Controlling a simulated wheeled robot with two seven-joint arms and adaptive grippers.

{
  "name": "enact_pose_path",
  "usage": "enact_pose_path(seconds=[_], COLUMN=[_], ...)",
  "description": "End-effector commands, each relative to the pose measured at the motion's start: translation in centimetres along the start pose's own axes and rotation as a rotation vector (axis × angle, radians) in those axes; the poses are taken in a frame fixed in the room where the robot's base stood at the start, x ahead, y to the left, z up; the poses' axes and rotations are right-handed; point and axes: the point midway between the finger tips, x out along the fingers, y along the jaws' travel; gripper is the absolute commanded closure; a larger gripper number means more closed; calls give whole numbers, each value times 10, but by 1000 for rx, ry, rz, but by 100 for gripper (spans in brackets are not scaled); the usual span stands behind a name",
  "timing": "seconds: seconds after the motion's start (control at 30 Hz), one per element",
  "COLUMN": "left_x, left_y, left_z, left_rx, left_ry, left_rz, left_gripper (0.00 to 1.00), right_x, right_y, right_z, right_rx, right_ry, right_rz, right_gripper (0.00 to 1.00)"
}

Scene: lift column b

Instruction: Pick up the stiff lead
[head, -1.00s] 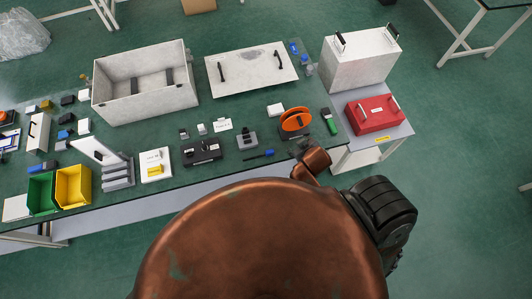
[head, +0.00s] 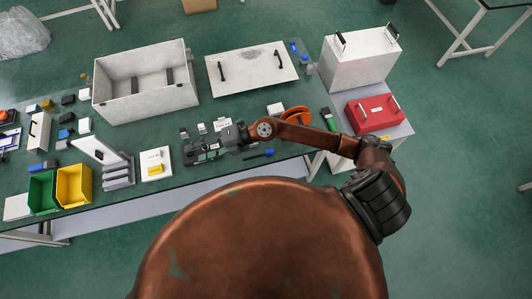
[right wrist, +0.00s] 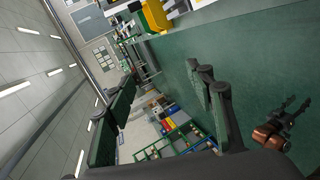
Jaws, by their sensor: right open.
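I cannot pick out the stiff lead for certain in either view. An orange coiled thing (head: 298,114), like a cable reel, lies on the green table in the head view, partly hidden by my right arm. My right gripper (head: 196,152) is over or beside the black block (head: 188,160), covering part of it. In the right wrist view the two fingers of my right gripper (right wrist: 166,95) stand wide apart with nothing between them. A small copper and black gripper (right wrist: 283,115), likely my left, shows at that view's right edge; its jaws are too small to judge.
A large grey open box (head: 145,105) and a flat lid (head: 250,70) with handles lie behind. A red case (head: 372,112) is at the right. Green (head: 42,192) and yellow (head: 75,185) bins stand left.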

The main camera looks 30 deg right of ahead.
Motion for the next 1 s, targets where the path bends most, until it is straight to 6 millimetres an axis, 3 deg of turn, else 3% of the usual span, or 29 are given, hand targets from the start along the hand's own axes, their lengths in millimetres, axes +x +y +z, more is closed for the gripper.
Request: enact_pose_path(seconds=[0.03, 0.13, 0.2, 0.3, 0.4, 0.53, 1.0], left_x=[0, -1, -1, -1, -1, -2, -16], left_y=[0, 0, 0, 0, 0, 1, 0], left_z=[0, 0, 0, 0, -1, -1, -2], left_rx=[0, 0, 0, 0, 0, 0, 0], left_ry=[0, 0, 0, 0, 1, 1, 1], left_rz=[0, 0, 0, 0, 1, 1, 0], left_gripper=[60, 60, 60, 60, 60, 60, 60], right_x=[-5, -40, -78, -130, -168, -188, -171], right_y=[-44, -130, -175, -214, -231, -243, -295], right_z=[6, 28, 53, 85, 106, 116, 113], right_rx=[-70, -153, -180, -191, -189, -182, -180], right_ry=[41, 82, 74, 41, 8, -12, -12], right_rz=[-178, -528, -748, -982, -1127, -1205, -1211], right_gripper=[51, 51, 51, 51, 51, 51, 51])
